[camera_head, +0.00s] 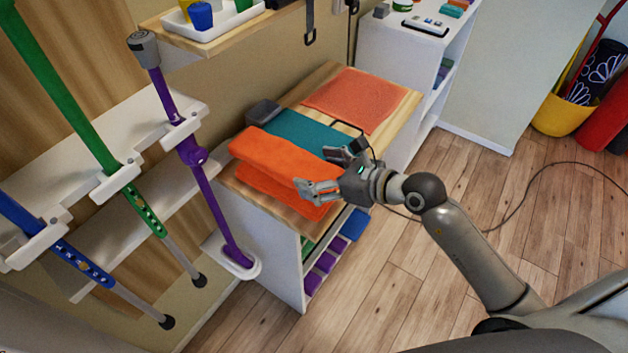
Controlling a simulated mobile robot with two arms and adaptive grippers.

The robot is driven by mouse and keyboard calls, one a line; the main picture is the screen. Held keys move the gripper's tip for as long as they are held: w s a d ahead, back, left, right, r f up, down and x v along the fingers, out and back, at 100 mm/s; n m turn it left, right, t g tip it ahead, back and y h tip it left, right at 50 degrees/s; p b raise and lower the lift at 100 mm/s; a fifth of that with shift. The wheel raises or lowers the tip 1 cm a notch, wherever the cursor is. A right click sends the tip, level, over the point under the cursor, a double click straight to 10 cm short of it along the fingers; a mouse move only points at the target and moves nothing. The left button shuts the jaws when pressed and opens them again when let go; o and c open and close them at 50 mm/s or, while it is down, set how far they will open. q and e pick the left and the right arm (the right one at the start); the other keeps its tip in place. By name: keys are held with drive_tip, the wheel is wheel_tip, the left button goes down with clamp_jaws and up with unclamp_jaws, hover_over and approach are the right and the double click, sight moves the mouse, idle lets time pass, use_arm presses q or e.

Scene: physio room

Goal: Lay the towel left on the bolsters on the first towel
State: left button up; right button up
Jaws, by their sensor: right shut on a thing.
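My right gripper (325,174) is shut on the right end of an orange folded towel (272,150) over the near end of the wooden cabinet top. A second orange folded towel (277,190) shows directly below it, lying on the wood. The held towel largely covers the lower one, and I cannot tell whether they touch. A teal cloth or mat (306,133) lies just behind them, and a flat salmon-coloured cloth (355,98) lies at the far end. I cannot make out any bolsters for certain. My left gripper is not in view.
A grey box-like thing (263,113) stands at the cabinet top's left edge. Green, blue and purple (207,190) poles stand in a white wall rack on the left. A wooden shelf with a white tray (213,34) overhangs behind. The floor at right is mostly clear, with a cable.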

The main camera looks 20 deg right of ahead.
drive_tip(key=f, duration=0.2)
drive_tip(key=a+f, duration=0.1)
drive_tip(key=shift+w+f, duration=0.3)
drive_tip(key=shift+w, duration=0.1)
drive_tip(key=shift+f, duration=0.4)
drive_tip(key=o, duration=1)
drive_tip(key=shift+o, duration=0.2)
drive_tip(key=shift+d, duration=0.1)
drive_tip(key=b+v, duration=0.1)
drive_tip(key=v, duration=1.1)
drive_tip(key=shift+r, duration=0.1)
